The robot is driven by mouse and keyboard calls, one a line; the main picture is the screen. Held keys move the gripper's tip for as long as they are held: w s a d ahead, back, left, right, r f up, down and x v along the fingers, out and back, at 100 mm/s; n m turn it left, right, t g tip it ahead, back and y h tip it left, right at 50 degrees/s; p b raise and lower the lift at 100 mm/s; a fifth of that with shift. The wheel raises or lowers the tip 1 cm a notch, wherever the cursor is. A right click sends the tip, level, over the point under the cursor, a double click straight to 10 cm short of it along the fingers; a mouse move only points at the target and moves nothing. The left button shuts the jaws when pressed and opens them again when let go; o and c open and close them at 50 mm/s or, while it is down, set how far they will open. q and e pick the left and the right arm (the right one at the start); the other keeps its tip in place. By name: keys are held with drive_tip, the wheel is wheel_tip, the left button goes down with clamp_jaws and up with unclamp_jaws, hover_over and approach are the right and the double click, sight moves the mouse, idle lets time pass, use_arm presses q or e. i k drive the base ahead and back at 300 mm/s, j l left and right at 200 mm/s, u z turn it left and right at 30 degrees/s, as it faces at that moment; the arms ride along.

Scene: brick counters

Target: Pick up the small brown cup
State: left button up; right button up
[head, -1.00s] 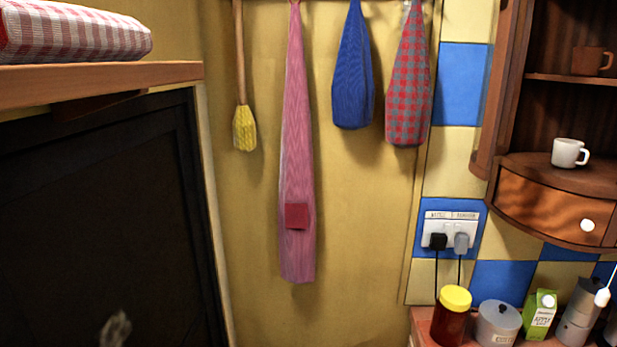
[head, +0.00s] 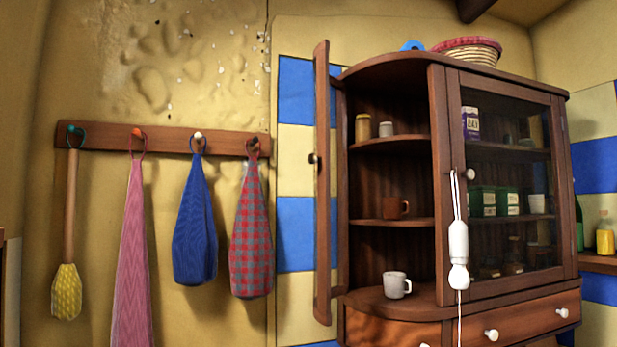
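The small brown cup (head: 396,207) stands upright on the middle shelf in the open left part of a wooden wall cabinet (head: 438,130) in the head view. Its handle points right. A white cup (head: 396,285) stands below it on the cabinet's lower ledge. Neither of my grippers shows in the head view.
The narrow cabinet door (head: 322,180) stands open at the left of the shelves. A white pull switch (head: 458,243) hangs on a cord before the glass door. Two jars (head: 363,128) stand on the upper shelf. Cloths (head: 195,230) hang from a wall rack at left.

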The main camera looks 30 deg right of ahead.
sight(392, 207)
drive_tip(key=z, duration=1.25)
